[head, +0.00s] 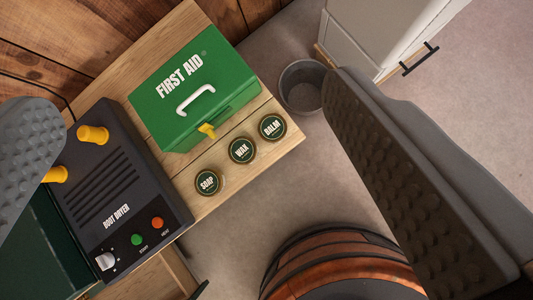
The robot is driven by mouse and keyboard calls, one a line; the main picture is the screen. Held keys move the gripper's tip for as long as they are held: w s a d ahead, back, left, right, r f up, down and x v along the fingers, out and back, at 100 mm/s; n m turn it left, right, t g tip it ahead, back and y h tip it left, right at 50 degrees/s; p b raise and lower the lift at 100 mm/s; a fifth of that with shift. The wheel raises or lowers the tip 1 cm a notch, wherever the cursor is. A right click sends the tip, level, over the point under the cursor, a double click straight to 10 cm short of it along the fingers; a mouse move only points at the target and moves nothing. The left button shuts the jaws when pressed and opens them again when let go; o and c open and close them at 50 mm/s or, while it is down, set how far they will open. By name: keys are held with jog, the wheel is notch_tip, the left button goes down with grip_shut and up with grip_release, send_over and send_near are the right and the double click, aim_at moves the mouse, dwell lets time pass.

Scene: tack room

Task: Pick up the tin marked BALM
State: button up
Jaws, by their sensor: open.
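The tin marked BALM (272,127) is a small round dark tin with a pale rim. It sits near the right corner of the wooden bench top (286,144). The tin marked WAX (242,150) and the tin marked SOAP (208,183) stand to its lower left in a row. My gripper (200,120) is open, with one grey studded finger at the left edge and the other at the right. It is above the bench, with nothing held between the fingers. The BALM tin shows between the fingers, closer to the right one.
A green FIRST AID box (183,110) with a white handle stands just behind the tins. A dark boot dryer (130,185) is at left. A grey bucket (302,88) and a white cabinet (375,35) are beyond the bench. A brown rounded object (335,262) is below.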

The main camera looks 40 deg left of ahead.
jog(key=w+f+m+g, duration=0.2)
jog(key=w+f+g, duration=0.3)
jog(key=f, duration=0.8)
jog(key=m+g, duration=0.3)
jog(key=g, duration=0.2)
send_over(272, 127)
notch_tip(272, 127, down, 16)
notch_tip(272, 127, down, 13)
jog(key=shift+w+r, duration=0.1)
jog(key=shift+f, duration=2.7)
jog(key=c, duration=1.2)
jog(key=shift+r, duration=0.1)
